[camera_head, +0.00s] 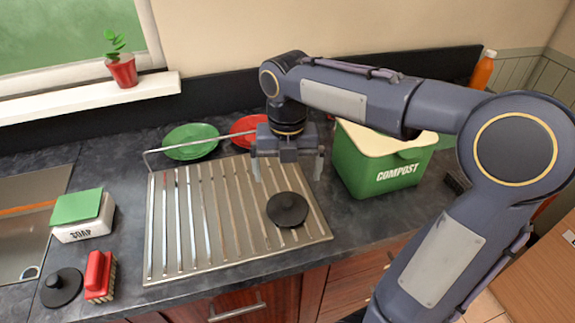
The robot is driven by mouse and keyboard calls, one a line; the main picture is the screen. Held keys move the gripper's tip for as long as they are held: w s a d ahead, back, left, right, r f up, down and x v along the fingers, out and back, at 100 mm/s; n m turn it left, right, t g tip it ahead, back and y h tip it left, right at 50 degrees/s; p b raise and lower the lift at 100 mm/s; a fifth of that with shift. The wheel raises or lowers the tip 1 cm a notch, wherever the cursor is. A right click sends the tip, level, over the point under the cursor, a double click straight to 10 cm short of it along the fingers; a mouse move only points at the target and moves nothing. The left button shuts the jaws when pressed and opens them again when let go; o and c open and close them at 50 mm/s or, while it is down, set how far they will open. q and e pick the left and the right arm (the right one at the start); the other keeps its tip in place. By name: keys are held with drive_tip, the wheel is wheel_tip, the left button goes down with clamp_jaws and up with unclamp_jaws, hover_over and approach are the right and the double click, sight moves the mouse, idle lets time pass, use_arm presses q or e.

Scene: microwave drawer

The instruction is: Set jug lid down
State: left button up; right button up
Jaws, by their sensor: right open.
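A round black lid with a small raised knob (287,209) lies on the right part of the ribbed metal draining rack (213,232). My right gripper (288,170) points down above and slightly behind this lid, with its two fingers apart and nothing between them. The gripper looks clear of the lid. A second round black lid-like piece with a knob (62,287) lies on the counter at the lower left, by the sink. I cannot tell from looks alone which of the two is the jug lid. My left gripper is out of view.
A green compost bin (385,165) stands right of the rack. Green (191,141) and red (249,129) plates are behind it. A soap box (82,224), red brush (100,276) and sink (28,225) are left. The rack's left and middle are clear.

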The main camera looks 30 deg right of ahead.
drive_tip(key=s+a+f+m+t+y, duration=0.2)
drive_tip(key=s+m, duration=0.6)
drive_tip(key=m, duration=0.8)
drive_tip(key=s+a+f+m+t+y, duration=0.1)
drive_tip(key=s+m, duration=0.7)
drive_tip(key=m, duration=0.8)
drive_tip(key=shift+a+f+t+y, duration=0.4)
drive_tip(key=shift+a+f+t, duration=0.2)
drive_tip(key=shift+f+t, duration=0.55)
drive_tip(key=shift+r, duration=0.2)
